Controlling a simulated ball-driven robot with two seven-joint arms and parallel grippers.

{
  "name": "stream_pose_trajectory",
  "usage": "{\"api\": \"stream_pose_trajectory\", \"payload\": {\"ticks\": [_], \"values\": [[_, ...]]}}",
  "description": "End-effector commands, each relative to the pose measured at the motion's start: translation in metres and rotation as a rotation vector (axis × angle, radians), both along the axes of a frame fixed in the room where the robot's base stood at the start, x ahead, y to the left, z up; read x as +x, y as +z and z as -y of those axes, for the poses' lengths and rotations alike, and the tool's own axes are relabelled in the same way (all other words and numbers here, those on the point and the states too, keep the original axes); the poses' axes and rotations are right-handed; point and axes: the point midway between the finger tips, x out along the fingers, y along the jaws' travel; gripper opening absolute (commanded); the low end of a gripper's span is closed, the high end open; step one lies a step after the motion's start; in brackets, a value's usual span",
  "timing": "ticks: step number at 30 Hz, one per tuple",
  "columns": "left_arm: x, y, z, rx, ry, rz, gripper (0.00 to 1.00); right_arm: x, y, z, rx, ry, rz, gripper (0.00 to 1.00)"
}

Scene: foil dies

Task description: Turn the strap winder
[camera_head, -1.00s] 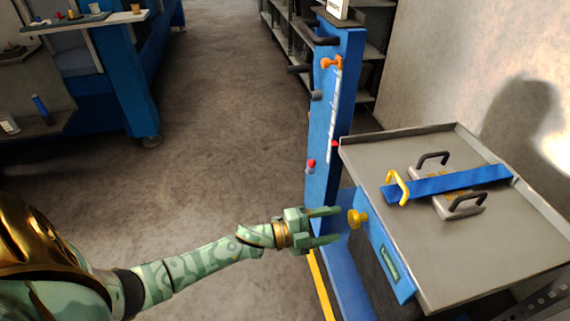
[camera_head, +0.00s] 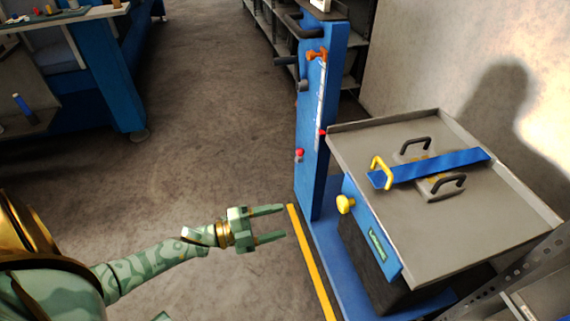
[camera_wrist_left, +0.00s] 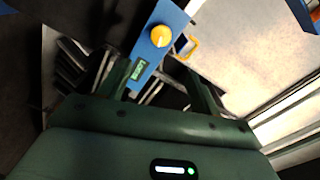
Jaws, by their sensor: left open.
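A yellow knob (camera_head: 345,204), which looks like the strap winder, sticks out of the blue front panel (camera_head: 372,232) of a grey-topped cart. The knob also shows in the left wrist view (camera_wrist_left: 160,36), beyond the fingers. My left gripper (camera_head: 284,222) is open and empty, to the left of the knob with a clear gap. A blue strap-like bar (camera_head: 440,167) with a yellow handle (camera_head: 380,170) lies across the grey top (camera_head: 400,225). My right gripper is not in view.
A blue upright post (camera_head: 318,120) with small knobs and pegs stands behind the panel, at the cart's left. A yellow floor line (camera_head: 312,262) runs beside the cart's blue base. Dark handles (camera_head: 447,186) sit on the top. Open floor (camera_head: 200,130) lies to the left.

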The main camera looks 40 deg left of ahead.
Motion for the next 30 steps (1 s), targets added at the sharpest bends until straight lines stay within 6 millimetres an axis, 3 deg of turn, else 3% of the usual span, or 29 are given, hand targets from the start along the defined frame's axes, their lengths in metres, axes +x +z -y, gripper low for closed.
{"api": "stream_pose_trajectory", "payload": {"ticks": [5, 7, 12, 15, 23, 30], "values": [[0.012, 0.021, 0.008, -0.004, -0.055, 0.005, 0.64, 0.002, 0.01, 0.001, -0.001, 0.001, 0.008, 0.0], [0.014, 0.024, 0.012, -0.178, -0.076, -0.144, 0.64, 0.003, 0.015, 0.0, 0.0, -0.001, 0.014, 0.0], [0.009, 0.007, 0.007, -0.691, -0.031, -0.569, 0.64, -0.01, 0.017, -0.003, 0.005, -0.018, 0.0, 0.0], [0.009, 0.003, 0.002, -0.891, 0.0, -0.7, 0.64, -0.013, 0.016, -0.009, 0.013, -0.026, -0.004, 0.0], [0.029, 0.002, 0.017, -0.969, 0.0, -0.752, 0.64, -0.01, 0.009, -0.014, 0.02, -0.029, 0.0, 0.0], [0.077, 0.0, 0.055, -0.967, -0.001, -0.752, 0.64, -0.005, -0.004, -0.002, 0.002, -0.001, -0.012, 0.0]]}}
